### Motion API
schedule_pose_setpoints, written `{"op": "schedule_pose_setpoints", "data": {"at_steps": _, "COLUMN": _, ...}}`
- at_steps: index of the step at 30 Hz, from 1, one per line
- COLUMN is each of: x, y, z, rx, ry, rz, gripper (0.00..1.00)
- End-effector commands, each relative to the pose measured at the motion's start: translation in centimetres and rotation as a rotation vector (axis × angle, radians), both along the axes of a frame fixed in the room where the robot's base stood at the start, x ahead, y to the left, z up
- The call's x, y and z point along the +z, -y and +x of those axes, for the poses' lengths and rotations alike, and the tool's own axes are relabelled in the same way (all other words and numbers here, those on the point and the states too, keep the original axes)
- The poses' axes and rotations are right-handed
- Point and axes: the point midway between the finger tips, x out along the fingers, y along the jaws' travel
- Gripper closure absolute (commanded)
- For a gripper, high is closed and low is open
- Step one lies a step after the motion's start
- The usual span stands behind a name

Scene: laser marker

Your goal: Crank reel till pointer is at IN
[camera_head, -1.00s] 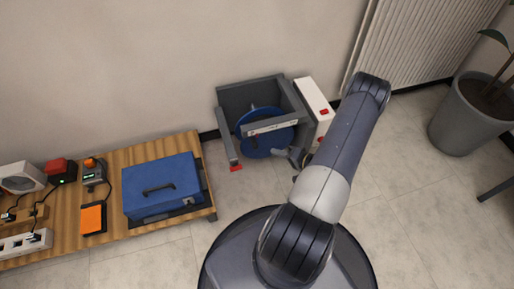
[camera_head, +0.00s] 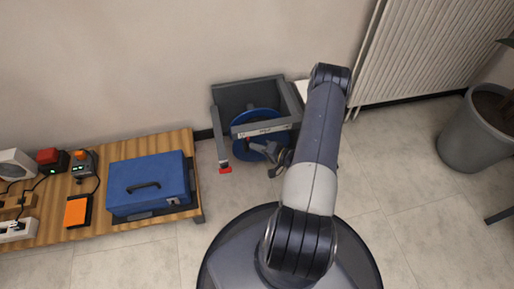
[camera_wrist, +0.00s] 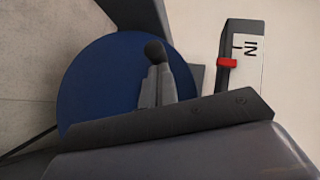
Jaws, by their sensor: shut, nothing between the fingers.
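The reel stands on the floor by the wall. It has a blue disc (camera_head: 254,153) inside a dark grey frame (camera_head: 217,128), with a pale labelled strip (camera_head: 262,130) on its front bar. In the wrist view the blue disc (camera_wrist: 95,90) fills the left middle. A dark rounded knob (camera_wrist: 155,49) shows at the tips of my gripper (camera_wrist: 157,70); contact cannot be told. My gripper (camera_head: 272,158) is shut and empty, at the disc's lower right side. A red pointer (camera_wrist: 227,63) lies beside the IN label (camera_wrist: 247,47); exact alignment is unclear.
A low wooden table (camera_head: 150,145) stands left, with a blue case (camera_head: 148,185), an orange-topped box (camera_head: 77,211) and several small devices. A radiator (camera_head: 430,45) and a plant pot (camera_head: 480,135) are right. A white box (camera_head: 301,88) is mostly hidden behind my arm. The front floor is clear.

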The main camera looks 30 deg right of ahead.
Motion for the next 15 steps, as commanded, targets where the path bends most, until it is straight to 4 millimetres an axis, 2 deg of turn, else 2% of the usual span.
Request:
{"op": "schedule_pose_setpoints", "data": {"at_steps": 8, "x": 0.0, "y": -0.1, "z": 0.1, "rx": 0.001, "ry": -0.006, "rz": -0.018, "gripper": 1.00}}
{"op": "schedule_pose_setpoints", "data": {"at_steps": 15, "x": -0.4, "y": -1.1, "z": 0.3, "rx": 0.004, "ry": -0.037, "rz": -0.121, "gripper": 1.00}}
